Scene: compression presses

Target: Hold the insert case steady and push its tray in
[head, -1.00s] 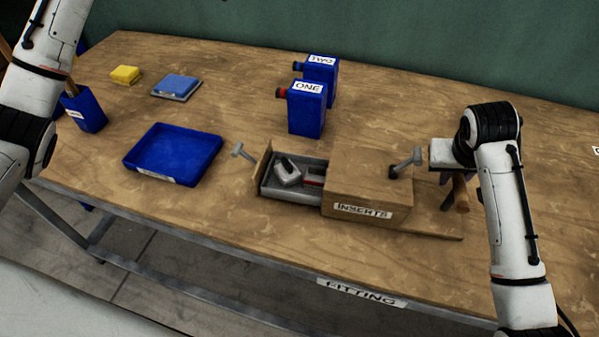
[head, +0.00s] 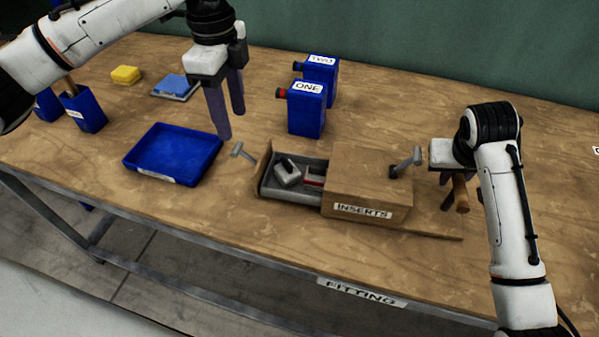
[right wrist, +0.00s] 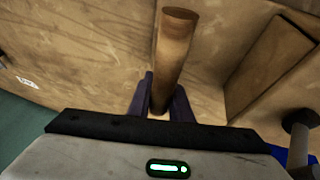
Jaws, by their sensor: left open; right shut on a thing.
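The insert case (head: 368,184) is a brown box labelled INSERTS on the table. Its grey tray (head: 268,188) sticks out of the left side, with a wooden end panel and a grey T-handle (head: 243,152). A grey part and a partly hidden red-marked part lie in it. My left gripper (head: 231,125) is open and empty, above and behind the T-handle, apart from it. My right gripper (head: 461,203) is shut on an upright wooden post (head: 462,191) right of the case; the post also shows between its fingers in the right wrist view (right wrist: 173,50).
Blue containers ONE (head: 306,112) and TWO (head: 322,72) stand behind the case. An empty blue bin (head: 172,155) is left of it.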

